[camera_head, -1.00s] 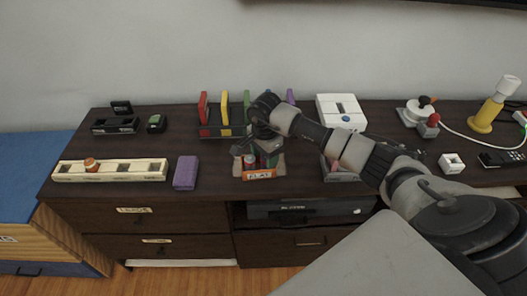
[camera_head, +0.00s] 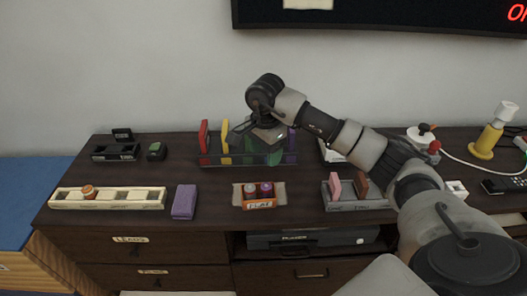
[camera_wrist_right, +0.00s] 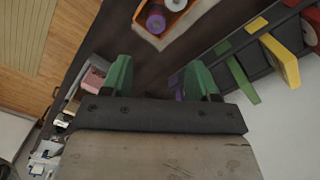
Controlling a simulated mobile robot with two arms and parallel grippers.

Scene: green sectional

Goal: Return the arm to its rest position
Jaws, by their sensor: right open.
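My right arm reaches in from the right side of the head view, raised over the dark sideboard (camera_head: 320,207). Its gripper (camera_head: 258,131) hangs above the clear rack (camera_head: 212,159) and partly hides it. In the right wrist view the gripper's two green fingers (camera_wrist_right: 160,80) stand apart with nothing between them. The orange box (camera_head: 260,205) with capped bottles stands on the sideboard in front of the rack, clear of the gripper. It also shows at the top of the wrist view (camera_wrist_right: 177,22). My left gripper is not in view.
A grey tray with pink and brown blocks (camera_head: 350,187) sits below my forearm. A purple block (camera_head: 185,202) and a cream slotted tray (camera_head: 125,198) lie to the left. A yellow lamp-like object (camera_head: 486,142) stands at right. A dark display (camera_head: 400,15) hangs on the wall.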

